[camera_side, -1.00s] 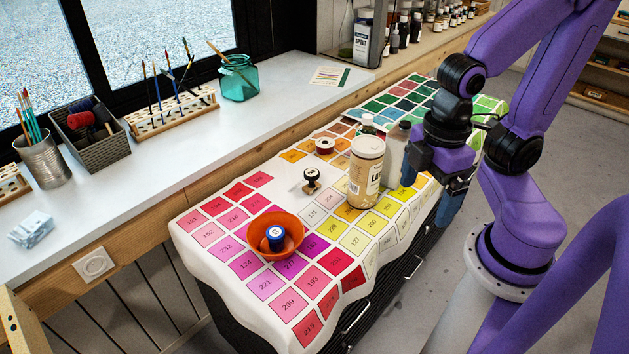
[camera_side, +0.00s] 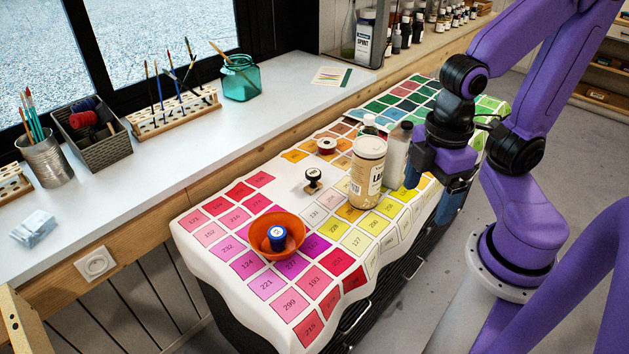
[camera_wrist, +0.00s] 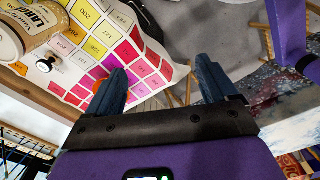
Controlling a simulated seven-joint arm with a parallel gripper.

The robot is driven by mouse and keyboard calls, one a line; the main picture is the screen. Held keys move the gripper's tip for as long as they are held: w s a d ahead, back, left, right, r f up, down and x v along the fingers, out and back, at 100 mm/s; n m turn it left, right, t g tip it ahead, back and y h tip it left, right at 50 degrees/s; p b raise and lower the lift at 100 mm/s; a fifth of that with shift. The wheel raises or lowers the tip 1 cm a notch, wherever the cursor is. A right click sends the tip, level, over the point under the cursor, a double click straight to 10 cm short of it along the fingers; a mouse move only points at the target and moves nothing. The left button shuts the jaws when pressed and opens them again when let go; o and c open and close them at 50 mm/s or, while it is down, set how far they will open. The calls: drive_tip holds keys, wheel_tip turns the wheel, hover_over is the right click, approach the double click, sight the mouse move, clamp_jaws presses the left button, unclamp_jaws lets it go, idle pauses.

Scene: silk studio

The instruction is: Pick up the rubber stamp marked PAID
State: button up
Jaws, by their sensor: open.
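A rubber stamp with a black knob and a pale round top (camera_side: 313,176) stands upright on the colour-chart cloth (camera_side: 292,189), left of the tan jar. It also shows in the wrist view as the black stamp (camera_wrist: 46,64). Its marking is too small to read. A blue-capped pot (camera_side: 276,236) with a pale top mark sits in the orange bowl (camera_side: 262,246); I cannot tell whether it is a stamp. My gripper (camera_side: 447,202) is open and empty, above the right edge of the table. In the wrist view its fingers (camera_wrist: 165,85) stand wide apart.
A tall tan jar (camera_side: 367,173) stands between the stamp and my gripper. The windowsill (camera_side: 196,139) holds brushes, a basket and a teal jar.

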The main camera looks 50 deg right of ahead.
drive_tip(key=w+a+f+n+h, duration=0.1)
drive_tip(key=w, duration=1)
drive_tip(key=w+a+f+n+h, duration=0.1)
drive_tip(key=w+a+f+h, duration=0.1)
drive_tip(key=w, duration=1)
drive_tip(key=n+h, duration=0.2)
drive_tip(key=n, duration=0.1)
approach(313, 172)
drive_tip(key=x, duration=1.2)
drive_tip(key=shift+a+f, duration=0.1)
drive_tip(key=shift+f, duration=0.05)
drive_tip(key=c, duration=1.1)
